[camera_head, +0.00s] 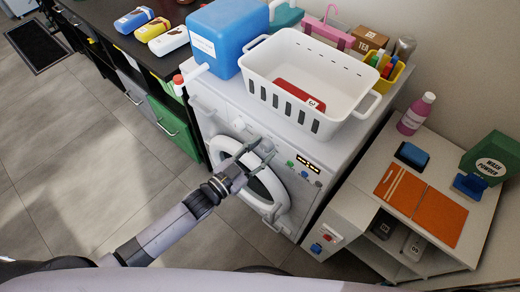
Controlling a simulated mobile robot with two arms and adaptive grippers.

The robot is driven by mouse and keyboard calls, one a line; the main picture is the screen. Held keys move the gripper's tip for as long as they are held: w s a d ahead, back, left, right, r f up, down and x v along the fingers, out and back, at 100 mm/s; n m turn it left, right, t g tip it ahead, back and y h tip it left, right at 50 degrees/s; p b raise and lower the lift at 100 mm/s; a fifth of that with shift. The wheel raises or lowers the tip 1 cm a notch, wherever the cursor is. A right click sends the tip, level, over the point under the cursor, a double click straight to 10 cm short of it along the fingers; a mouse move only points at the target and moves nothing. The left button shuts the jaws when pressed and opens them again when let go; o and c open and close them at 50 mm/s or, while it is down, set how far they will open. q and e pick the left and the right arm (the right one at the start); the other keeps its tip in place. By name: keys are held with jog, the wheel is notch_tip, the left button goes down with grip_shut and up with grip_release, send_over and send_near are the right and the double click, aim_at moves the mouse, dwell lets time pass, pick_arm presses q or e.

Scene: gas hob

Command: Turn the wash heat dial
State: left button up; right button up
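A white washing machine (310,152) stands in the middle of the view, with its round door (268,191) facing me. Its upper front carries a small lit display (308,163). Near the display are a green knob (290,163) and small red-marked controls (317,183); I cannot tell which one is the wash heat dial. My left gripper (258,149) is in front of the machine, above the door, with its two fingers spread apart and nothing visible between them. It is left of the green knob and apart from it. My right gripper is not in view.
A white basket (350,85) and a blue container (226,30) stand on the machine. A shelf unit on the right has orange folders (440,215) and a pink bottle (415,115). Red and blue valves (323,242) sit low beside the machine.

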pick_arm(q)
jog(key=o, duration=0.3)
jog(key=shift+r, duration=0.15)
jog(key=shift+a, duration=0.1)
jog(key=v, duration=1.2)
